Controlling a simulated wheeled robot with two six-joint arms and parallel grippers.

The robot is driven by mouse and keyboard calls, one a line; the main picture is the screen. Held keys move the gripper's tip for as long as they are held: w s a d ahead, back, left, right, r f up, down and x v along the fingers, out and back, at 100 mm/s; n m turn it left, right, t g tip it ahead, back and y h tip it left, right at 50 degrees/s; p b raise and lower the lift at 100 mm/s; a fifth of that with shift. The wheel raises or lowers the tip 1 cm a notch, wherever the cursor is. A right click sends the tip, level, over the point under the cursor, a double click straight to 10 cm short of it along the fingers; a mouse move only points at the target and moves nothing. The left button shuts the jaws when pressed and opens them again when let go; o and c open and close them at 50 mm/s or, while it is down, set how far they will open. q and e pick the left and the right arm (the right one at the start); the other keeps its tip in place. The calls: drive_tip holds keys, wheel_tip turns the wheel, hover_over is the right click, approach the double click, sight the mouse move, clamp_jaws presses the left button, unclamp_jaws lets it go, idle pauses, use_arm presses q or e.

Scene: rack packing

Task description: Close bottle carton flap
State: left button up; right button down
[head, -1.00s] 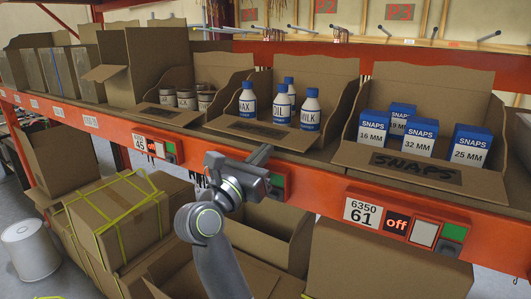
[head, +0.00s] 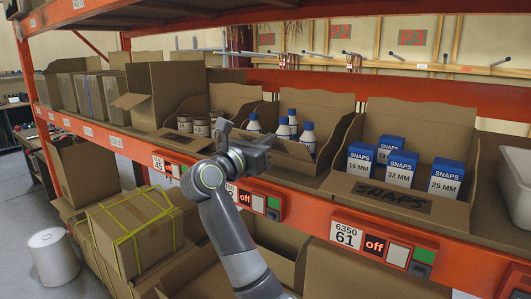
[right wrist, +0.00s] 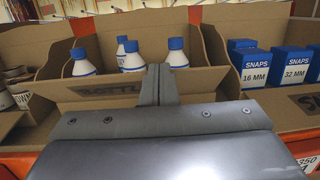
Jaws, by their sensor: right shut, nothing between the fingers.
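The bottle carton (head: 338,112) stands on the shelf with several white, blue-capped bottles (head: 307,137) inside. Its front flap (head: 292,158) is tilted partly up and hides the bottles' lower parts. In the right wrist view the flap (right wrist: 105,90) shows part of its dark lettering. My right gripper (head: 266,138) is shut and empty at the flap's outer side, and its fingers (right wrist: 158,80) cover the flap's middle. I cannot tell whether they touch it. My left gripper is out of view.
The snaps carton (head: 430,118), its flap folded down and out, stands to the right with several blue boxes. A carton of cans (head: 240,100) stands to the left. The orange shelf beam (head: 318,210) with off-lit buttons runs below.

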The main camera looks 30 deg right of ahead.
drive_tip(key=d+r+p, duration=0.1)
drive_tip(key=d, duration=0.1)
drive_tip(key=w+d+r, duration=0.1)
drive_tip(key=r, duration=0.1)
drive_tip(key=shift+w+d+r+p, duration=0.1)
drive_tip(key=shift+d+r+p, duration=0.2)
drive_tip(key=shift+d+p, duration=0.1)
drive_tip(key=shift+d+r, duration=0.1)
drive_tip(key=shift+d, duration=0.1)
drive_tip(key=shift+w, duration=0.1)
drive_tip(key=shift+f, duration=0.2)
idle(0.6)
